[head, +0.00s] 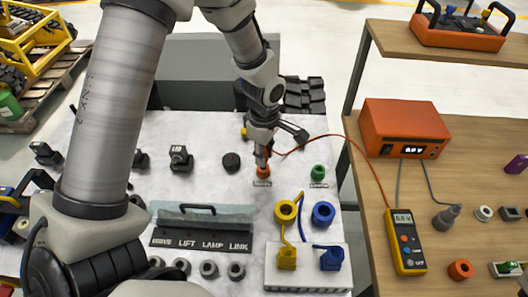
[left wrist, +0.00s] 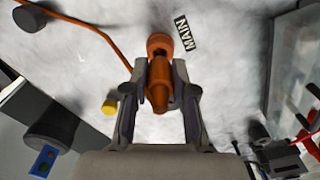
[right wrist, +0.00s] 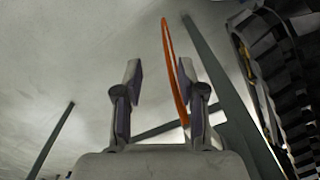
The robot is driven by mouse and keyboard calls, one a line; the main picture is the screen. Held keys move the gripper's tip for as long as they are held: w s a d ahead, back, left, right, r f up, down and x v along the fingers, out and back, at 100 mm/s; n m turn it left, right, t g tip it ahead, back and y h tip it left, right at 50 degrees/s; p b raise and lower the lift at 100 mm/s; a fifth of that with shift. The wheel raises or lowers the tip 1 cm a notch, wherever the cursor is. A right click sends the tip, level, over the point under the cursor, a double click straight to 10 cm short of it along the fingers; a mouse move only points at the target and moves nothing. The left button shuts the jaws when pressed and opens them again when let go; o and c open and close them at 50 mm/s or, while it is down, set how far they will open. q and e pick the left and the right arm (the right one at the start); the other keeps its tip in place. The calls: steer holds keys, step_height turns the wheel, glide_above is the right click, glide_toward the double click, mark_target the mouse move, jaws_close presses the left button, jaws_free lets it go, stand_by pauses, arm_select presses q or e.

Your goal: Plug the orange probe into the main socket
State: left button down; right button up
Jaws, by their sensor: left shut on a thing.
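My left gripper (head: 261,153) is above the white bench, pointing down. It is shut on the orange probe (left wrist: 158,85), which sits between the two fingers in the left wrist view. The orange main socket (head: 263,172) is directly below it, and the socket (left wrist: 159,42) with its MAIN label also shows at the probe's far end. The probe's end meets or overlaps the socket there; I cannot tell how deep it is. My right gripper (right wrist: 155,90) is open and empty, with an orange cable (right wrist: 172,70) running behind its right finger.
A green socket (head: 318,173) is right of the main one. Yellow (head: 285,211) and blue (head: 323,213) rings stand in front, near a white block with plugs. An orange meter box (head: 402,128) and yellow meter (head: 405,242) are on the wooden table. A handled cover (head: 198,216) lies at front left.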

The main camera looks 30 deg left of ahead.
stand_by(0.4)
arm_select(q)
steer(key=shift+f+b, duration=0.8)
steer(key=shift+f, duration=0.25)
steer(key=shift+f, duration=0.3)
stand_by(0.7)
steer(key=c, duration=0.9)
jaws_free()
steer(key=shift+o, duration=0.2)
steer(key=shift+r, duration=0.1)
step_height(320, 180, up, 12)
steer(key=shift+f, duration=0.1)
